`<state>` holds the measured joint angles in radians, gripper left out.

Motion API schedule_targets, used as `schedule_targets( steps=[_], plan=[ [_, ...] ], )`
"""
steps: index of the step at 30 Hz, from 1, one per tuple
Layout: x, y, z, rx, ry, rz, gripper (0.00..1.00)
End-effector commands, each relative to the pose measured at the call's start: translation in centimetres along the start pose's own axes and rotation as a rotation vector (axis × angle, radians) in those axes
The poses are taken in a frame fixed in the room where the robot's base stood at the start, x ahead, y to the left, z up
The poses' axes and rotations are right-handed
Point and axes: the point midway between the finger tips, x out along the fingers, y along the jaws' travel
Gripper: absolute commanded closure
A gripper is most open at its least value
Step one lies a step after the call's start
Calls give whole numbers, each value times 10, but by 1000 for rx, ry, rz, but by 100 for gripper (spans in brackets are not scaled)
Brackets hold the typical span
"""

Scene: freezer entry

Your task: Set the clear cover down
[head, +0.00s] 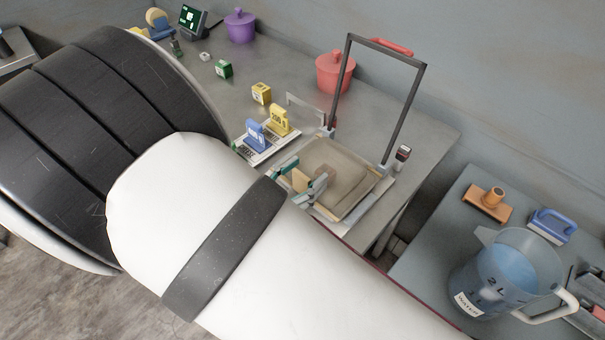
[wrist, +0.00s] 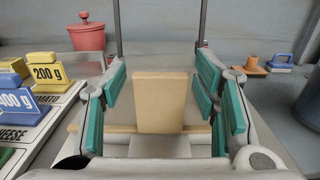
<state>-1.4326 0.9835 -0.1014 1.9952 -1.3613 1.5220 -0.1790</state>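My gripper (head: 298,180) is at the near left side of the cover. In the wrist view its teal-padded fingers (wrist: 160,85) are spread. An upright tan block (wrist: 161,102) stands between them, with a visible gap on each side. Whether the block belongs to the cover cannot be told.
A dark upright frame (head: 405,115) rises behind the tray. Blue (head: 257,135) and yellow (head: 279,120) weights stand on labelled plates to the left. A red pot (head: 334,72) is behind. A water jug (head: 508,275) stands on the right table. The bench's back middle is fairly clear.

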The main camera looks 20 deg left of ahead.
Motion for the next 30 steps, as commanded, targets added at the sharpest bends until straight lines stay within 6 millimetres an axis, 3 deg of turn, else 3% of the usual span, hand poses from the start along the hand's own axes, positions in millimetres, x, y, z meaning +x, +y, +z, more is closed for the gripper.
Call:
schedule_targets(
  steps=[6,11,24,30],
  plan=[
    [0,0,2,0,0,0,45],
    [-2,-1,16,0,0,0,45],
    [-93,0,13,-1,1,3,45],
    [-115,0,12,0,0,1,45]
  ],
)
